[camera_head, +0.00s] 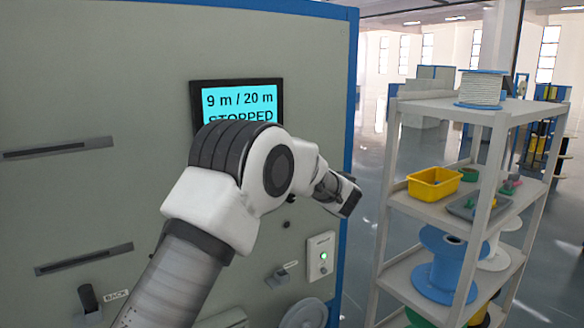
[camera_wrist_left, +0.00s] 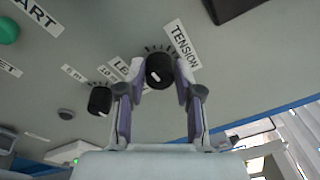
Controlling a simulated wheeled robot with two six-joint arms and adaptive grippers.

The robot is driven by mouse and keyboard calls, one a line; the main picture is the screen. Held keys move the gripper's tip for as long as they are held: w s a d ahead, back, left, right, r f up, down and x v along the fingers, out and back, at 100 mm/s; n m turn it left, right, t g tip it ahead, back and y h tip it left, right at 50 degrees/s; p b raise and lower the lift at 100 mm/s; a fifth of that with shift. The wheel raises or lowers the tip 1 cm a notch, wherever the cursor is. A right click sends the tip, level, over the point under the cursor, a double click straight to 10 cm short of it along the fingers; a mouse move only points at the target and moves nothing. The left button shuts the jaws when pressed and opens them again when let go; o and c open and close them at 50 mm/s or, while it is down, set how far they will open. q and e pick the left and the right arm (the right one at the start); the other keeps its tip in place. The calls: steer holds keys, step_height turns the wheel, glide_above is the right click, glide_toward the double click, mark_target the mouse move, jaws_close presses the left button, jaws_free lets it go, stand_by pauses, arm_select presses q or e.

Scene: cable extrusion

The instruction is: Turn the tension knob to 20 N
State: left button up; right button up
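The black tension knob (camera_wrist_left: 160,70) has a white mark on its face and tick marks on the panel around it. The TENSION label (camera_wrist_left: 183,44) is beside it. My left gripper (camera_wrist_left: 161,76) has one fingertip on each side of the knob, close against it, and appears shut on it. In the head view my left arm hides the knob, and the fingers are not clearly seen. The screen (camera_head: 237,104) reads 9 m / 20 m, STOPPED; any line lower down is covered by my arm. My right gripper is not in view.
A second black knob (camera_wrist_left: 100,101) and several labels sit beside the tension knob. A green button (camera_wrist_left: 8,30) is at the upper left. A white box with a green light (camera_head: 321,255) is mounted low on the panel. A shelf rack (camera_head: 440,200) stands at the right.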

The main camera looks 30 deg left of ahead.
arm_select(q)
jaws_close()
steer(key=shift+m, duration=0.4)
steer(key=shift+w+r+m+g+h+p, duration=0.2)
steer(key=shift+m+p, duration=0.8)
steer(key=shift+m, duration=1.6)
steer(key=shift+s+f+m+g+h+p, duration=0.1)
steer(key=shift+m+g+p, duration=0.2)
steer(key=shift+m+p, duration=1.5)
steer(key=shift+m+b, duration=0.8)
steer(key=shift+m, duration=0.1)
